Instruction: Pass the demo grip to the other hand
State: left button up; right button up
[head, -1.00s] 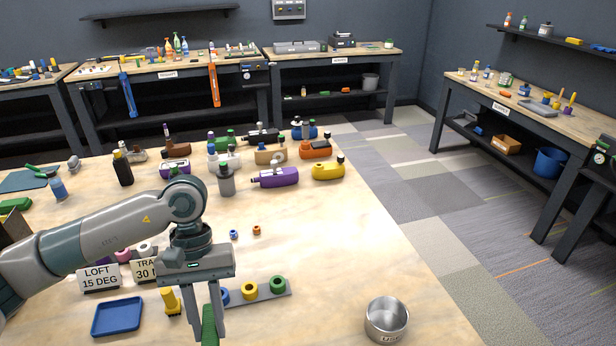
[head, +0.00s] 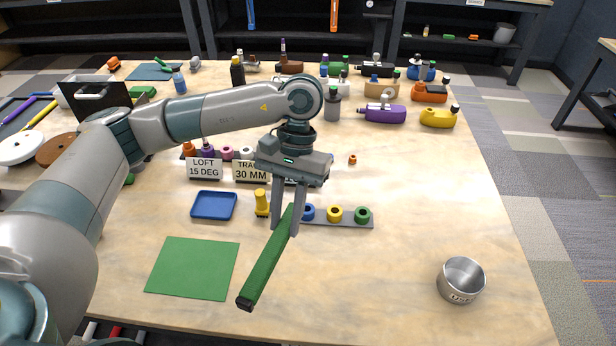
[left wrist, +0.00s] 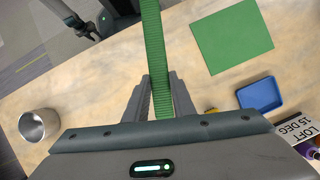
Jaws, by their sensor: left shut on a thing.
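The demo grip is a long green ribbed bar with a black end cap (head: 268,262). My left gripper (head: 286,226) is shut on it near its upper end and holds it slanted above the table. In the left wrist view the grip (left wrist: 158,60) runs up between the two fingers of the left gripper (left wrist: 160,98). What looks like my right gripper (left wrist: 84,28) is small and dark beyond the table edge in that view; its jaws are too small to judge. It does not show in the head view.
A green mat (head: 193,268) and a blue tray (head: 214,205) lie left of the grip. A grey strip with coloured rings (head: 340,222) lies behind it. A metal cup (head: 461,280) stands at the right. The table between grip and cup is clear.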

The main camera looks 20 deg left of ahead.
pick_arm(q)
jog(key=w+d+r+m+y, duration=0.1)
jog(key=w+d+r+m, duration=0.1)
jog(key=d, duration=0.3)
jog(key=w+d+r+m+y, duration=0.1)
jog(key=w+d+r+m, duration=0.2)
jog(key=d, duration=0.3)
jog(key=w+d+r+m+t+y, duration=0.1)
jog(key=w+d+r+m, duration=0.2)
jog(key=w+d+r, duration=0.1)
jog(key=shift+d+r, duration=0.55)
jog(key=shift+d, duration=0.5)
jog(key=shift+w, duration=0.1)
